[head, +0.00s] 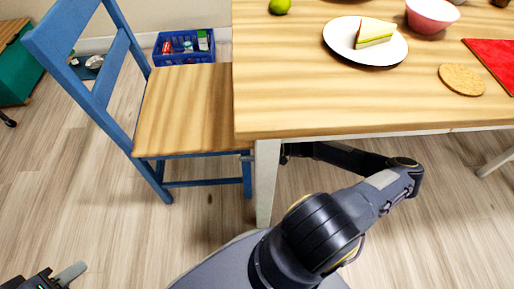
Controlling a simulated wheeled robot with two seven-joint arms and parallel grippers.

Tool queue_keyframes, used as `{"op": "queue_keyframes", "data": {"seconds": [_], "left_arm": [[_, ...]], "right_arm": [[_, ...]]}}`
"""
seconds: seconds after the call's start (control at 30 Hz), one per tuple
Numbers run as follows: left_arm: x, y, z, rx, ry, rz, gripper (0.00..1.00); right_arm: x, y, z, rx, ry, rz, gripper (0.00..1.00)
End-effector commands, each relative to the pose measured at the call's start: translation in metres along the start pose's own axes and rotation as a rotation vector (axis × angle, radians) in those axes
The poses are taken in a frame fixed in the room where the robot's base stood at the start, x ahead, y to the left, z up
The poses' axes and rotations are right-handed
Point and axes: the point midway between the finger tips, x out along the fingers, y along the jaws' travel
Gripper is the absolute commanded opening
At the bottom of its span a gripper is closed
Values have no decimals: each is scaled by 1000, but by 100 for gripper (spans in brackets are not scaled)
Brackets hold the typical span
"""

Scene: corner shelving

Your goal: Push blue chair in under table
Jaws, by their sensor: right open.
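The blue chair (122,62) has a wooden seat (187,105) and stands at the left end of the wooden table (300,100), backrest to the left. Its seat reaches the table's left edge, and its right part seems hidden by the tabletop. My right arm bends under the table. My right gripper (247,157) is by the seat's front right corner, partly hidden behind the table leg; it is open, and I cannot tell if it touches the chair. My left gripper (52,277) is at the bottom left, cut off by the frame, well apart from the chair.
A white table leg (266,185) stands between the chair and my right forearm. A blue crate (183,56) with items is on the floor behind the chair. Floor at left front is clear.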

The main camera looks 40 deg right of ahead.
Motion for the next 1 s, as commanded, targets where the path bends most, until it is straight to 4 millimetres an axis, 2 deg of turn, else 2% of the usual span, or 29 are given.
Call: {"op": "queue_keyframes", "data": {"seconds": [0.33,0.77,1.0], "left_arm": [[0,0,0,0,0,0,36],[0,0,0,0,0,0,36],[0,0,0,0,0,0,36]], "right_arm": [[4,0,0,0,0,0,56],[4,0,0,0,0,0,1],[4,0,0,0,0,0,0]]}}
